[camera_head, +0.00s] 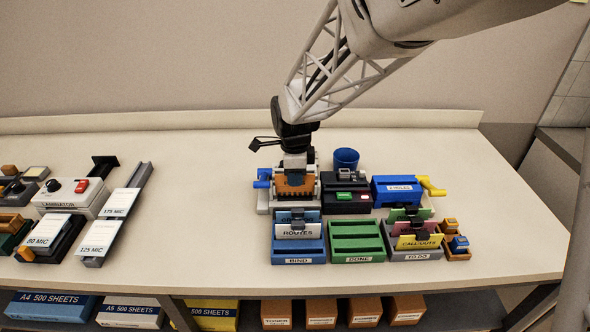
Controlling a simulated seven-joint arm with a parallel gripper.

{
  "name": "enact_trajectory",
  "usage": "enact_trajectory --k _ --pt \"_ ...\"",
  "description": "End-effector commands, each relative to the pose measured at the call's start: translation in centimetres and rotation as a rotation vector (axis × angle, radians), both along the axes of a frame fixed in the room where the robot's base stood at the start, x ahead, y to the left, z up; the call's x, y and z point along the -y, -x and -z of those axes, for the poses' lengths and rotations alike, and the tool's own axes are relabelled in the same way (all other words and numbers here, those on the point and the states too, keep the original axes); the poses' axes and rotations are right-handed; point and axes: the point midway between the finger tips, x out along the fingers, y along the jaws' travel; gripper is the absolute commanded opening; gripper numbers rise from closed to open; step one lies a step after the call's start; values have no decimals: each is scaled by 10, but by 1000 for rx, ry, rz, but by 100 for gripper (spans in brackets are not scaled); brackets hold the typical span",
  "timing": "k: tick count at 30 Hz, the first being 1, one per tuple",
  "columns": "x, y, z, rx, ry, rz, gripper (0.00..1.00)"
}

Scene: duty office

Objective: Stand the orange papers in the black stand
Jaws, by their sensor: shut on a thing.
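My gripper (294,174) points straight down and is shut on the orange papers (294,187), seen as a small orange sheet with a jagged lower edge. They are at a grey device (263,205) with a blue handle on its left, between its side pieces. The fingertips are small and partly hidden, and I cannot tell whether the papers touch the device. A black box-like unit (345,205) with a green label stands just right of it. I cannot tell whether this is the black stand.
Blue ROUTES (298,256), green DONE (356,256) and grey TO DO (411,254) trays stand in front. A blue cup (346,158) is behind, and a blue box (396,197) right. A laminator (70,194) and pouch holders are left. The table between is clear.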

Motion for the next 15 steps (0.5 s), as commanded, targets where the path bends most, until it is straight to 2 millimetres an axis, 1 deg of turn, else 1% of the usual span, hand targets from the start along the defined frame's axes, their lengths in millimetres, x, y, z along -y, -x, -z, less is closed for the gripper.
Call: enact_trajectory --k 15 --pt "0 0 -19 1 0 0 0"
